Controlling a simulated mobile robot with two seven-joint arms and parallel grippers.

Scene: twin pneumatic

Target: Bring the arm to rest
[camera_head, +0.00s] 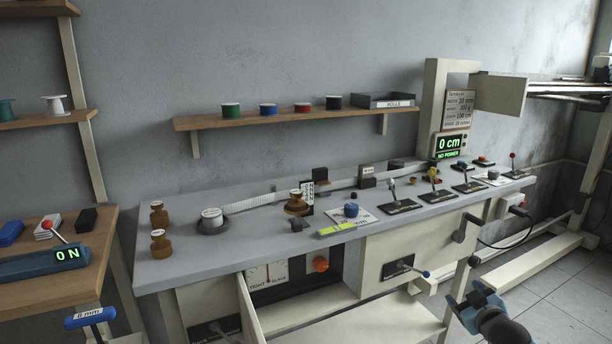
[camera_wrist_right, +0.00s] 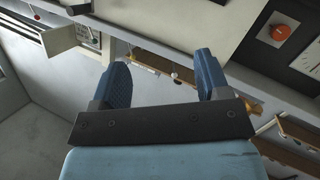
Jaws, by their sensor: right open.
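My right gripper (camera_head: 470,300) shows at the bottom right of the head view, blue with a dark arm behind it. It is in front of the machine bench (camera_head: 240,257), low by its right part. In the right wrist view the two blue ridged fingers (camera_wrist_right: 164,82) stand apart with nothing between them. The gripper is open and empty. My left gripper is not in the head view.
A cabinet door (camera_head: 250,310) hangs open below. Open tiled floor (camera_head: 560,290) lies to the right.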

